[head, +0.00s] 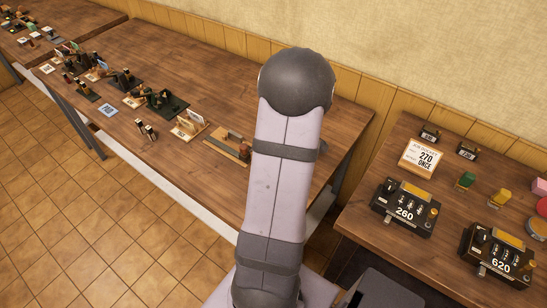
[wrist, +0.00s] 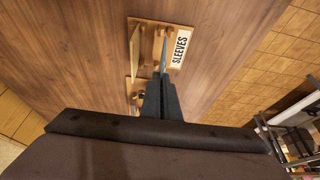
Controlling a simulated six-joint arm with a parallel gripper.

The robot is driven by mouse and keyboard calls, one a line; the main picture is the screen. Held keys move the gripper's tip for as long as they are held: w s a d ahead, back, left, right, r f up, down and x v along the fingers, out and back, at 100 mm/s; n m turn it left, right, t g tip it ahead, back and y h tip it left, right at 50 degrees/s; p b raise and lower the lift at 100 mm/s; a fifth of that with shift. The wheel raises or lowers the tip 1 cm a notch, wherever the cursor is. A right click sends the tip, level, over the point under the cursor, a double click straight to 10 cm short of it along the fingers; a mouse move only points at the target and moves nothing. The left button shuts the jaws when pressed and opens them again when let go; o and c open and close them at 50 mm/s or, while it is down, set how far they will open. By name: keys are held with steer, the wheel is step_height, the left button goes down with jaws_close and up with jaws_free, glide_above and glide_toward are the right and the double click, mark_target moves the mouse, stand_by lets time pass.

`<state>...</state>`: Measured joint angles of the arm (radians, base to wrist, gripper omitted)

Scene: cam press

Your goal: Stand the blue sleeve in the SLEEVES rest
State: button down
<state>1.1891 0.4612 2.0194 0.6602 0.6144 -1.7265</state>
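The SLEEVES rest (wrist: 180,48) is a light wooden stand with a white label, at the top middle of the wrist view. A thin blue-grey piece, which looks like the blue sleeve (wrist: 163,56), extends from my fingertips in front of the rest. My gripper (wrist: 163,78) has its dark fingers close together on it. The piece overlaps the rest in the picture; I cannot tell whether it touches it. In the head view my arm hides the gripper and the sleeve.
Another wooden piece (wrist: 135,82) is just below the rest in the wrist view. In the head view, a wooden fixture (head: 228,146) and several small stands are left of my arm. Presses marked 260 (head: 404,208) and 620 (head: 498,255) are on the right table, with a job card (head: 423,158).

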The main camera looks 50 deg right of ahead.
steer(key=shift+f+b, duration=1.65)
steer(key=shift+f+b, duration=0.25)
steer(key=shift+b, duration=0.25)
steer(key=c, duration=1.4)
jaws_free()
steer(key=shift+r, duration=0.15)
steer(key=shift+r+p, duration=2)
steer(key=shift+r, duration=1.4)
